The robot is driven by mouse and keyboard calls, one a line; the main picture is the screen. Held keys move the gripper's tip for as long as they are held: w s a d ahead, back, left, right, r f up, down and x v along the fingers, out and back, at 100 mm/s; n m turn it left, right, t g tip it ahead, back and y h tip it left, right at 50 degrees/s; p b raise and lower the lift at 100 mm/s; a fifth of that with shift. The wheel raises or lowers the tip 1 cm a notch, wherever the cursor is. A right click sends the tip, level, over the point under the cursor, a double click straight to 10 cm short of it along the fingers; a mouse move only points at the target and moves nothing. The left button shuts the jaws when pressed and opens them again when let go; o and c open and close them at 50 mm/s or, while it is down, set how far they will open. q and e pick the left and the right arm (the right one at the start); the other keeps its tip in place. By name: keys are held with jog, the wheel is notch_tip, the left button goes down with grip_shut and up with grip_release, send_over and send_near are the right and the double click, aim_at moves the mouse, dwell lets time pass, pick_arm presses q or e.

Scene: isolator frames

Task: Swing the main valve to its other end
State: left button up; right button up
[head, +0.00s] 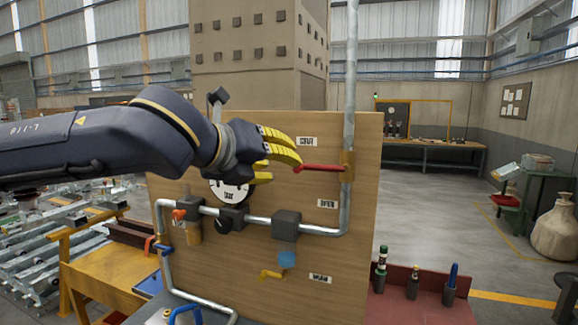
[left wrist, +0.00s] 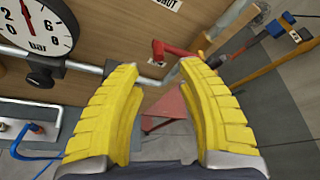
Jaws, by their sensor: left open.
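The main valve's red lever (head: 320,168) lies about level on the wooden board, pointing left from its brass-coloured body (head: 347,166) on the upright pipe. It sits just below the SHUT label (head: 307,141) and above the OPEN label (head: 327,204). My left gripper (head: 284,168) is open, its yellow fingertips close to the lever's free end. In the left wrist view, the red lever (left wrist: 178,49) is just beyond the gap between the fingertips (left wrist: 160,68). I cannot tell whether a finger touches it. My right gripper is not in view.
A pressure gauge (head: 230,194) sits partly behind my left gripper. A red bench (head: 400,305) with holders stands at the right. Open floor lies beyond the board's right edge.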

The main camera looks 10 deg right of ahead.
pick_arm(q)
jog(key=shift+v, duration=2)
jog(key=shift+f, duration=0.1)
